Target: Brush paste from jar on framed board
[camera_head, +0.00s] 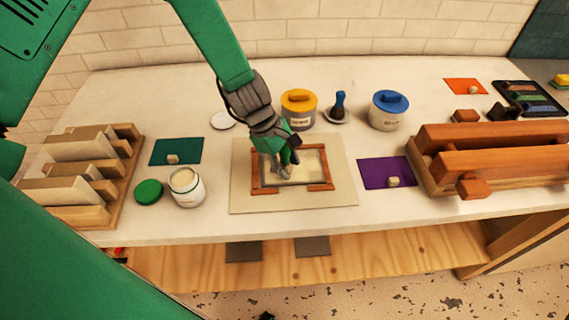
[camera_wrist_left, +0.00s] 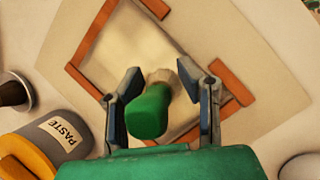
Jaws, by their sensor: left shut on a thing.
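The framed board (camera_head: 310,165) lies on a beige sheet mid-table. It has a pale inner surface and brown edge strips, and shows beneath the fingers in the left wrist view (camera_wrist_left: 88,82). My left gripper (camera_head: 284,163) is over the board, pointing down. It is shut on a green-handled brush (camera_wrist_left: 148,112), whose pale tip is over the board's inner surface; I cannot tell if it touches. An open white jar (camera_head: 188,194) with pale contents stands left of the board, its green lid (camera_head: 149,192) lying beside it. My right gripper is not in view.
Behind the board stand a yellow-lidded jar (camera_head: 298,110), labelled PASTE in the wrist view (camera_wrist_left: 62,130), a blue-handled tool (camera_head: 339,102) on a saucer and a blue-lidded jar (camera_head: 389,112). Wooden racks (camera_head: 88,213) (camera_head: 432,180) stand at both sides. A purple mat (camera_head: 375,172) lies right.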

